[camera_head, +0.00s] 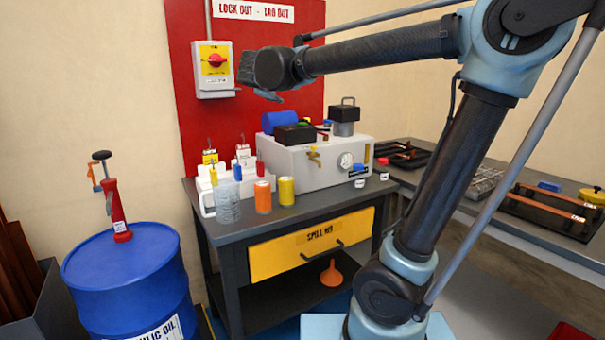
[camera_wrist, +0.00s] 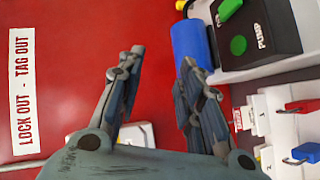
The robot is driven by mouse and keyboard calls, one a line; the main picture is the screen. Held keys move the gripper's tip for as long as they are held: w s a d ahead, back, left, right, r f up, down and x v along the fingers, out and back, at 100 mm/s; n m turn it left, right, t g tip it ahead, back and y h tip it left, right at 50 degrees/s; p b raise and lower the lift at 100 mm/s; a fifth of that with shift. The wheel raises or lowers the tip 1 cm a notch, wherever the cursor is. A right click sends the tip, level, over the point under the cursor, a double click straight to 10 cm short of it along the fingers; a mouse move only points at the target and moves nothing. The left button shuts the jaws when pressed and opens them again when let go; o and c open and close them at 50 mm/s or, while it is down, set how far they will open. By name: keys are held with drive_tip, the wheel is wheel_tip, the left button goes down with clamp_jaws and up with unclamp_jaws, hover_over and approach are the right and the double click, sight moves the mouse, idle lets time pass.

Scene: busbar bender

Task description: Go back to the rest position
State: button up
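My gripper (camera_head: 258,82) is raised in front of the red lock-out board (camera_head: 280,120) in the head view, just right of the isolator switch (camera_head: 215,68) with its red knob. My arm reaches left to it, above the cabinet. The isolator's pale box (camera_wrist: 137,132) is partly hidden behind the fingers in the wrist view.
A grey cabinet (camera_head: 232,236) carries a pump unit (camera_head: 310,165), cans, a clear beaker (camera_head: 227,203) and a padlock rack. A blue drum (camera_head: 125,270) with a red hand pump (camera_head: 117,210) stands left. A bench (camera_head: 540,235) with trays is at right.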

drive_tip(key=s+d+f+m+g+h, duration=0.1)
drive_tip(key=s+d+f+m+g, duration=0.4)
drive_tip(key=d+f, duration=0.65)
drive_tip(key=s+d+f+m+g+h, duration=0.1)
drive_tip(key=s+d+f+m+g, duration=0.2)
drive_tip(key=s+d+f, duration=0.85)
drive_tip(key=s+d+f+m+g+y, duration=0.2)
drive_tip(key=s+f+m, duration=0.1)
drive_tip(key=s+f, duration=0.5)
drive_tip(key=s+d+f+m+g+y, duration=0.2)
drive_tip(key=s+d+f+m, duration=0.1)
drive_tip(key=s+f, duration=0.4)
wheel_tip(320, 180, down, 2)
drive_tip(key=shift+s+d+f, duration=0.1)
drive_tip(key=shift+s+d, duration=0.05)
drive_tip(key=shift+s, duration=0.2)
drive_tip(key=shift+w+f+g, duration=0.2)
drive_tip(key=shift+w+g, duration=0.1)
drive_tip(key=shift+w, duration=0.15)
